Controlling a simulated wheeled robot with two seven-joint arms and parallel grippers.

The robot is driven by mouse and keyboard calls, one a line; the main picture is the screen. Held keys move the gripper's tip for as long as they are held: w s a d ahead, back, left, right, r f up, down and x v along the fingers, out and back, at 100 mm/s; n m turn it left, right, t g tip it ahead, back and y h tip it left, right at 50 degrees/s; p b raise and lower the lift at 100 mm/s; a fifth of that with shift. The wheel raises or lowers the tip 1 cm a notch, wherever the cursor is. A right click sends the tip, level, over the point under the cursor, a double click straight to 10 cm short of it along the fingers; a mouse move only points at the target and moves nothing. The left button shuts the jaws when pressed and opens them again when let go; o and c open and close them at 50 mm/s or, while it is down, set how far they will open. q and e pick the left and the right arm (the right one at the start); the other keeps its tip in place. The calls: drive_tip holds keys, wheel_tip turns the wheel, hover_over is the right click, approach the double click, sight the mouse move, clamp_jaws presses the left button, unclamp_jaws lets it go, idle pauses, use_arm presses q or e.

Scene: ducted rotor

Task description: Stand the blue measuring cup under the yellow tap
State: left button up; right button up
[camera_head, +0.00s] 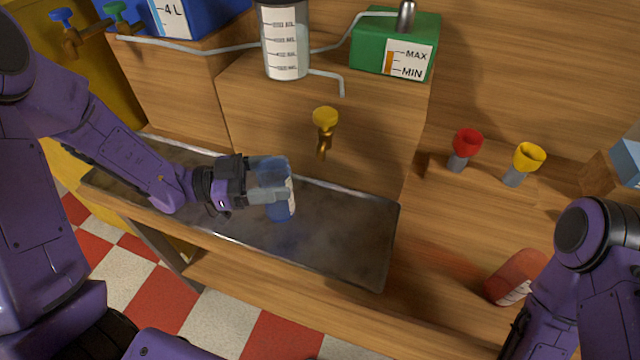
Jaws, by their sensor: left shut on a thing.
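The blue measuring cup (281,200) is translucent, with a white label on its right side. My left gripper (262,184) is shut on it and holds it upright over the dark metal tray (345,243). Whether the cup's base touches the tray is hard to tell. The yellow tap (325,118), with a brass spout pointing down, sits on the wooden front panel, to the right of the cup and higher in the picture. My right arm comes in at the lower right, but its gripper is out of the picture.
A grey measuring container (286,45) and a green MAX/MIN tank (394,48) stand above on the wooden block. A red funnel (466,143) and a yellow funnel (528,158) stand at right. A red cup (516,277) lies near my right arm. The tray's right half is empty.

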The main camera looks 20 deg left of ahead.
use_arm(q)
drive_tip(key=w+d+f+p, duration=0.1)
drive_tip(key=w+d+f, duration=0.2)
drive_tip(key=d, duration=0.4)
drive_tip(key=shift+w+d+f, duration=0.35)
drive_tip(key=shift+w, duration=0.25)
drive_tip(key=shift+s, duration=0.1)
drive_tip(key=shift+f, duration=0.25)
drive_tip(key=o, duration=1.1)
drive_tip(key=shift+o, duration=0.2)
drive_tip(key=shift+r, duration=0.15)
